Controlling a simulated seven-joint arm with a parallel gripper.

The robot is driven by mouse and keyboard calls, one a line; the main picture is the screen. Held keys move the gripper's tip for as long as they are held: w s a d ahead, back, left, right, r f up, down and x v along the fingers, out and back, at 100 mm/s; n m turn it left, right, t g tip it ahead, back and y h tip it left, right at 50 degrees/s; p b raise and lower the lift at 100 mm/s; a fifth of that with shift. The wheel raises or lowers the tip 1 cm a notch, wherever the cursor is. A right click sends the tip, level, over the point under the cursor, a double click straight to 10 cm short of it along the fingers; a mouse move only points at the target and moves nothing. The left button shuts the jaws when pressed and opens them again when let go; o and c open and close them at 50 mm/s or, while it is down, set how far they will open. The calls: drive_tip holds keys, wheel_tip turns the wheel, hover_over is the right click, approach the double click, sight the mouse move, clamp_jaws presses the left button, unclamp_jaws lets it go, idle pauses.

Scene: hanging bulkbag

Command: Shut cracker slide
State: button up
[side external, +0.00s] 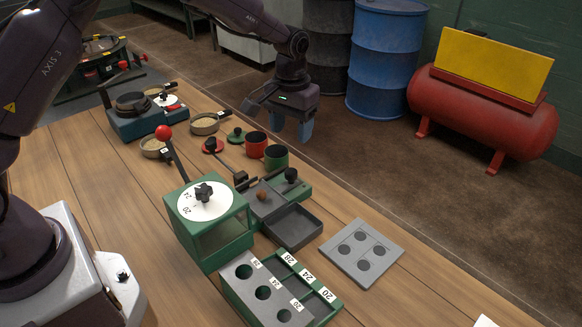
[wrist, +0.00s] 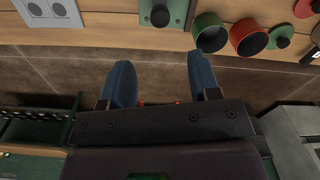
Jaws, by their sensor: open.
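The cracker is a green box (side external: 212,232) with a white numbered dial (side external: 204,201) and a red-knobbed lever (side external: 164,133). Behind it lies a green plate with a black knob (side external: 291,175), which looks like the slide; it also shows in the wrist view (wrist: 178,14). A brown nut (side external: 262,195) sits on the grey part between plate and box, so the slide appears drawn out. My gripper (side external: 279,120) is open and empty, raised near the table's far edge, apart from the knob. In the wrist view its blue fingers (wrist: 160,66) are spread below the plate.
A red cup (side external: 256,145) and a green cup (side external: 276,157) stand beside the slide. A grey tray (side external: 293,228), a numbered rack (side external: 322,299) and a holed grey block (side external: 361,252) stand nearer the front. Several pans lie at the back left. Bare floor (wrist: 70,60) lies beyond the table edge.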

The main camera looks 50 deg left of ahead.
sight(291, 171)
wheel_tip(291, 171, down, 11)
drive_tip(key=shift+r, duration=0.1)
idle(0.3)
